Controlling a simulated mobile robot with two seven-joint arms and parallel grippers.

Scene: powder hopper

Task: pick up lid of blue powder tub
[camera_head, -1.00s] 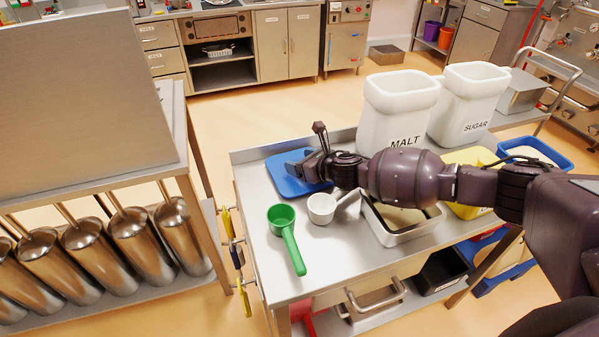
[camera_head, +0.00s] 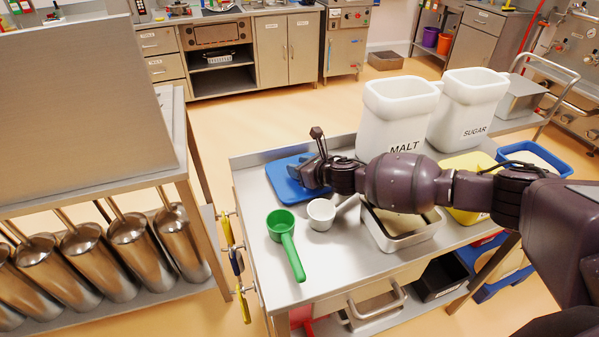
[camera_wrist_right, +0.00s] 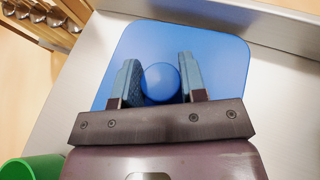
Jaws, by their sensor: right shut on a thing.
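The blue lid (camera_head: 287,180) lies on the steel table at its far left corner. In the right wrist view the lid (camera_wrist_right: 215,50) is a rounded blue plate with a round blue knob (camera_wrist_right: 161,83) in its middle. My right gripper (camera_head: 308,172) is over the lid, and the wrist view shows its two fingers (camera_wrist_right: 158,84) on either side of the knob, shut on it. The head view hides the knob behind the gripper. The lid appears to lie flat; I cannot tell whether it is clear of the table. My left gripper is not in view.
A green scoop (camera_head: 286,240) and a white scoop (camera_head: 322,213) lie in front of the lid. White MALT (camera_head: 398,115) and SUGAR (camera_head: 470,105) tubs stand behind my arm.

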